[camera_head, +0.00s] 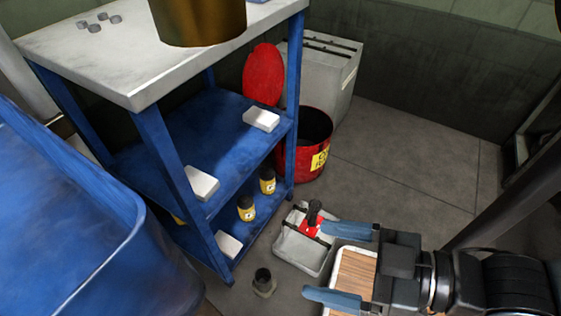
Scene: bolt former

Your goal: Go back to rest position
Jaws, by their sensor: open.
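My gripper (341,265) is at the lower right, its two blue fingers apart with nothing between them. It points left, above the floor and in front of the blue shelf unit (172,170). Below and beyond its upper finger sits a light tray (291,249) on the floor, with a red and black item (311,222) in it. The wrist and dark arm links behind my gripper run off the right edge.
A red bin (312,160) with a yellow label stands behind the shelf, near a grey cabinet (345,75). A small dark cup-like object (263,281) stands on the floor. A large blue container (60,220) fills the lower left. Floor (400,150) at centre right is clear.

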